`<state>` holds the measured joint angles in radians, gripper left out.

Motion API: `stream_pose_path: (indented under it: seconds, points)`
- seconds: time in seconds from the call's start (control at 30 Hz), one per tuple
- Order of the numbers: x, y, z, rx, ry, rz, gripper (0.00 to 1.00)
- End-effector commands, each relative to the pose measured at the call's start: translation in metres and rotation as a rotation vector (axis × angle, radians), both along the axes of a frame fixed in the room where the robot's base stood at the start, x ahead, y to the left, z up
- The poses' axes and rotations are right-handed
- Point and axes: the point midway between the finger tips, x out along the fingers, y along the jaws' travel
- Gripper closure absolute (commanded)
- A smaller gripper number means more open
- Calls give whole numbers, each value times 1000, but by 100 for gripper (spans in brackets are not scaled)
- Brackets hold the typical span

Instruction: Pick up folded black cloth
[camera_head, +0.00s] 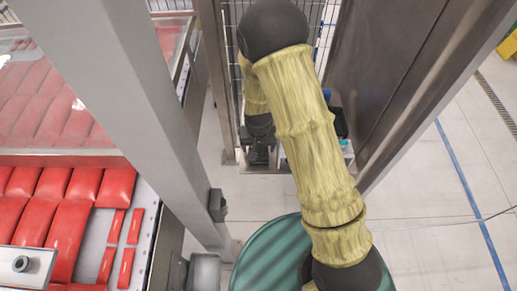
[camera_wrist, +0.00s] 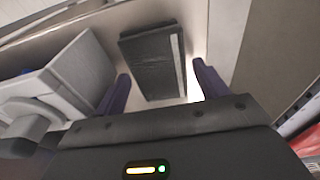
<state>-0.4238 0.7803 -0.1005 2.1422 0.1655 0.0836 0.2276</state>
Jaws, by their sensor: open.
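A flat black rectangular thing with a light strip along its right side, which looks like the folded black cloth (camera_wrist: 150,66), lies on a pale surface in the wrist view. My gripper (camera_wrist: 161,88) is open, with its two dark blue fingers apart. The cloth shows between and beyond the fingertips. I see no finger closed on it, and I cannot tell the height of the gripper above it. In the head view my arm hides most of that area, and the gripper cannot be made out clearly.
A grey box-like object (camera_wrist: 75,72) stands just left of the gripper in the wrist view. In the head view, a grey metal post (camera_head: 130,90) and red packs on a conveyor (camera_head: 65,215) are at left. A dark metal panel (camera_head: 395,70) stands right of my arm. Open floor lies at right.

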Motion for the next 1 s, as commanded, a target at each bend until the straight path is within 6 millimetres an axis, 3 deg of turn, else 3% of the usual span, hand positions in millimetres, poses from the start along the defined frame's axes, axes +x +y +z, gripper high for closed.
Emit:
stream_pose_path:
  seconds: [0.53, 0.7, 1.0]
  points:
    - [0, 0, -1, 0, 0, 0, 27]
    - [0, -1, -1, -1, 0, -2, 61]
    - [0, -1, 0, -1, -1, -1, 61]
